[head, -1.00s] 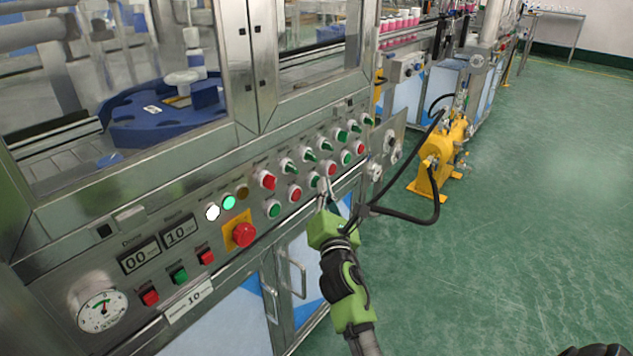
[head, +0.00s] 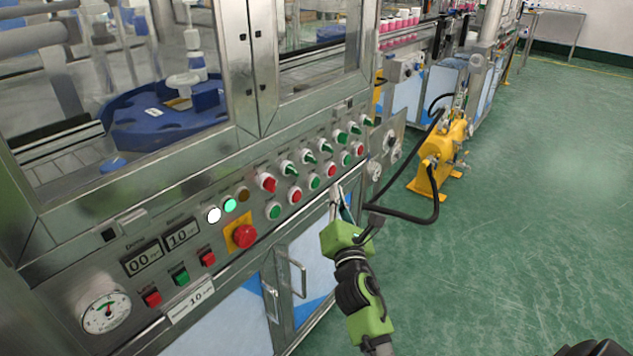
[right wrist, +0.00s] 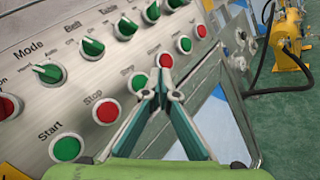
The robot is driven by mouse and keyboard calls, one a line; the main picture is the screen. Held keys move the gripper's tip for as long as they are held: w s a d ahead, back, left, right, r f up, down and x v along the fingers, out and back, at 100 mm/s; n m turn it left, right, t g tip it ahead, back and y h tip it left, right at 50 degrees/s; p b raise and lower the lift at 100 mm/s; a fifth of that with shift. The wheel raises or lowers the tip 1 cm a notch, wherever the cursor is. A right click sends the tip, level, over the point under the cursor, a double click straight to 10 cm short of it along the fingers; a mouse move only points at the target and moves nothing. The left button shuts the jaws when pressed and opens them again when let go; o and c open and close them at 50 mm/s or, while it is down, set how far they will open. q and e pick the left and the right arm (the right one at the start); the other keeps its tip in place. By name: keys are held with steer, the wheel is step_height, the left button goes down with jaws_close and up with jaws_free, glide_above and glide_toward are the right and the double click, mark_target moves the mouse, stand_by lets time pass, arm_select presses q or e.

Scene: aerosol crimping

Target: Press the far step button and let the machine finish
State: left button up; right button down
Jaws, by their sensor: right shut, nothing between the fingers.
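The control panel has a lower row of green and red round buttons. The far step button, green, sits toward the right end of the row (head: 345,158) and shows in the right wrist view (right wrist: 184,43) beyond a red stop button (right wrist: 165,60). A nearer green step button (right wrist: 137,82) is left of my fingers. My right gripper (head: 338,190) is shut and empty, its tips just below the row, near the red button; it also shows in the right wrist view (right wrist: 160,80). Contact cannot be told. My left gripper is not in view.
Green selector knobs (head: 308,157) run above the buttons. A red emergency stop (head: 243,236) on a yellow plate and lit lamps (head: 230,205) are at left. A blue carousel (head: 165,128) is behind the window. A yellow pump (head: 435,160) with a black hose stands right; floor beyond is open.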

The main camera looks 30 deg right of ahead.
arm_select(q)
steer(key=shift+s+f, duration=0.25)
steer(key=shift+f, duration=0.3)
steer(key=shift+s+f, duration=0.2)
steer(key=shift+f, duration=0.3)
arm_select(e)
steer(key=shift+s+d, duration=0.25)
steer(key=shift+s, duration=0.35)
steer(key=shift+s+d, duration=0.25)
steer(key=shift+s, duration=0.3)
